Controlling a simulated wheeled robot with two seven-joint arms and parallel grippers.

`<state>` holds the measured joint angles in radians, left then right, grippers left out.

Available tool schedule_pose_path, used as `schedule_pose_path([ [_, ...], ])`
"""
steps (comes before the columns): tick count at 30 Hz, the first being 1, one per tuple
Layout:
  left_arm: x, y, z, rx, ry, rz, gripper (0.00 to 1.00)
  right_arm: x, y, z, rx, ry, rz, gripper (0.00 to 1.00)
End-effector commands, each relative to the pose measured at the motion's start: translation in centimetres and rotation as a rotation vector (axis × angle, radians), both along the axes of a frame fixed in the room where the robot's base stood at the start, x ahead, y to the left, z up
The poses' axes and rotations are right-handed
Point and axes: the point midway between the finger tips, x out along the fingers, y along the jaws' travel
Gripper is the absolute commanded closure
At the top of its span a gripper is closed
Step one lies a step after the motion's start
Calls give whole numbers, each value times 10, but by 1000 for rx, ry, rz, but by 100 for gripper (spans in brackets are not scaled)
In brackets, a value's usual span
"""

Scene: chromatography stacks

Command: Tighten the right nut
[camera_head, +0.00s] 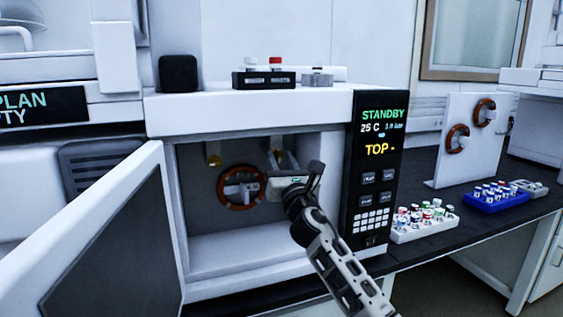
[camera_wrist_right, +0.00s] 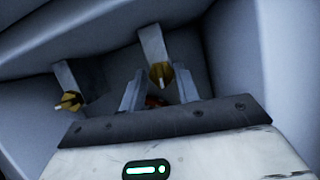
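The open oven (camera_head: 250,255) holds two brass nuts on its back wall. The left nut (camera_head: 213,158) is free of any gripper; it also shows at left in the right wrist view (camera_wrist_right: 69,101). My right gripper (camera_head: 283,163) reaches into the oven. In the right wrist view its fingers (camera_wrist_right: 160,80) are spread, with the right nut (camera_wrist_right: 160,70) appearing between their tips. I cannot tell whether the fingers touch it. In the head view this nut is mostly hidden by the gripper. My left gripper is not in view.
A brown coil (camera_head: 238,206) hangs in the oven, left of my right gripper. The oven door (camera_head: 150,175) stands open at left. The control panel (camera_head: 378,170) reads STANDBY. On the bench at right are a vial rack (camera_head: 424,234), a blue rack (camera_head: 497,206) and a white board (camera_head: 458,170) with coils.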

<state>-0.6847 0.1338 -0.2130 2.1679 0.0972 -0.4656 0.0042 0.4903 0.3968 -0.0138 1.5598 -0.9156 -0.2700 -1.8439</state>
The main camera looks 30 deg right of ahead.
Motion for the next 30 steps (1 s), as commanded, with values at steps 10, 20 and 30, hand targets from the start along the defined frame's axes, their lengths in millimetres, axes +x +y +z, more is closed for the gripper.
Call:
schedule_pose_path([
  [10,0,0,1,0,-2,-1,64,0,0,0,0,0,0,95],
  [20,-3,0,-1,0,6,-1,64,0,1,0,52,-12,-1,95],
  [30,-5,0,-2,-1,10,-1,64,0,2,1,284,-68,0,95],
])
